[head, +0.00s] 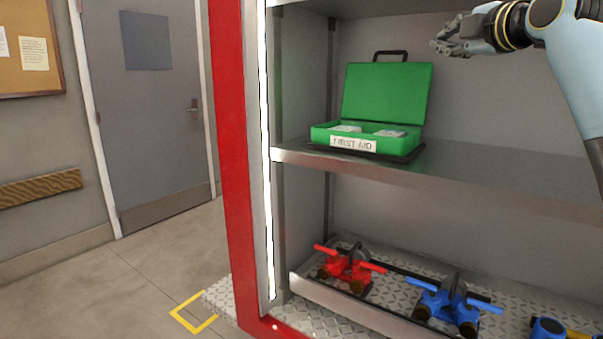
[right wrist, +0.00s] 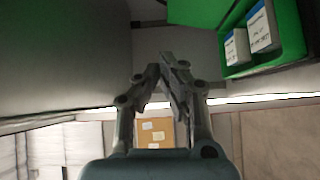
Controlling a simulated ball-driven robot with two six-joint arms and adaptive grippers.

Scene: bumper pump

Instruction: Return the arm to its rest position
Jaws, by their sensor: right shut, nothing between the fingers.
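My right gripper (head: 452,46) is at the upper right of the head view, in front of the upper part of the shelf unit, to the right of and above the green first aid box. It is shut and empty, pointing left. In the right wrist view the gripper (right wrist: 163,78) shows with its fingertips together and nothing between them. My right arm (head: 575,75) reaches in from the right edge. My left gripper is not in view.
An open green first aid box (head: 388,95) stands on the middle shelf (head: 480,175). Below are a red valve fitting (head: 345,268), a blue one (head: 450,300) and another blue part (head: 547,328). A red post (head: 232,150) edges the unit. The floor (head: 130,280) at left is clear.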

